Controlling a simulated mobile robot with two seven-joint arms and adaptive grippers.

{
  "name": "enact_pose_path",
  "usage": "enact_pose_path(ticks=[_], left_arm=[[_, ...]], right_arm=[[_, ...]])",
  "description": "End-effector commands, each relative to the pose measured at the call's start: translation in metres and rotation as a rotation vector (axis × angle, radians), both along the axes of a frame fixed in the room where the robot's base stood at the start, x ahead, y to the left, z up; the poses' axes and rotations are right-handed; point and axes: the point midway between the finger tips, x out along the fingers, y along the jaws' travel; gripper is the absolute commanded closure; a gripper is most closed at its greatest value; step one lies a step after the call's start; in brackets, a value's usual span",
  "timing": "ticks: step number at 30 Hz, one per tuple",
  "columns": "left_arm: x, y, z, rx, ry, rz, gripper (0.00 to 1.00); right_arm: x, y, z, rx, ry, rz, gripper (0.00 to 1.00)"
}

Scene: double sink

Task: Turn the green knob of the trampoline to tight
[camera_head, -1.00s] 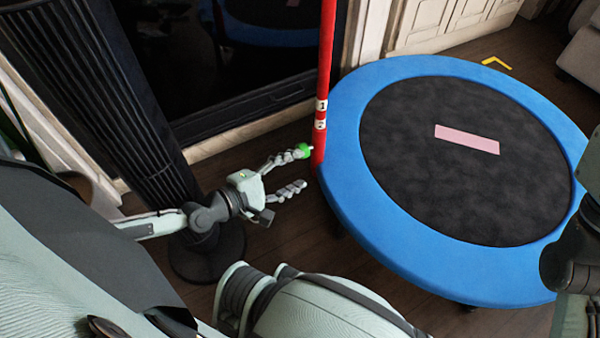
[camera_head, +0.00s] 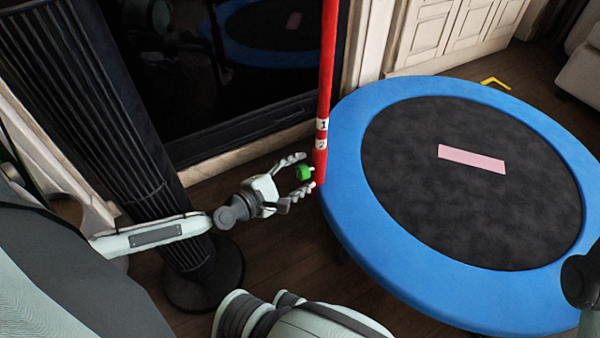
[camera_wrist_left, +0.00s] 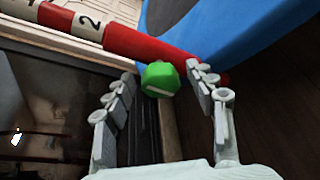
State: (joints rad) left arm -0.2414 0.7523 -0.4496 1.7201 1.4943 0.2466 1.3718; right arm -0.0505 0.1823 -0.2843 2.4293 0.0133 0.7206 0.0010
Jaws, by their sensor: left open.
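The trampoline (camera_head: 352,205) has a blue rim and a dark mat, with a red pole (camera_head: 320,170) at its left edge. The green knob (camera_head: 304,173) sits on the left side of the pole, below white bands marked 1 and 2. My left gripper (camera_head: 301,176) is open, with its fingers on either side of the knob. In the left wrist view the knob (camera_wrist_left: 160,78) lies between the fingertips (camera_wrist_left: 163,80), with a gap visible on the left. I cannot tell whether the right finger touches it.
A dark ribbed column (camera_head: 110,120) on a round base stands behind my left arm. A dark glass panel (camera_head: 215,75) is behind the pole. A pink rectangle (camera_head: 472,158) lies on the trampoline mat. Wooden floor (camera_head: 290,255) is clear in front of the gripper.

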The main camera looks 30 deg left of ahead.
Motion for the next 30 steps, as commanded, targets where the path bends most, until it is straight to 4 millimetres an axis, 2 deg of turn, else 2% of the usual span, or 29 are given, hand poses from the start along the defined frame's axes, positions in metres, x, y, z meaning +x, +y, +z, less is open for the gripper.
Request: enact_pose_path(ticks=[3,15,23,30], left_arm=[[-0.0003,-0.0001,-0.0001,0.000,0.000,0.000,0.47],[-0.0005,0.0002,0.0000,0.001,0.000,0.000,0.94],[-0.0007,-0.0001,-0.0004,0.025,-0.016,0.001,0.95],[-0.0009,-0.0001,-0.0016,0.129,-0.081,0.003,0.95]], right_arm=[[0.0001,-0.0001,0.0000,0.000,0.000,0.000,1.00],[0.0001,0.0000,0.0000,-0.001,0.000,-0.001,1.00],[0.0000,0.0000,0.0001,-0.001,0.000,-0.001,1.00],[-0.0004,0.0000,0.0005,-0.001,-0.001,-0.001,1.00]])
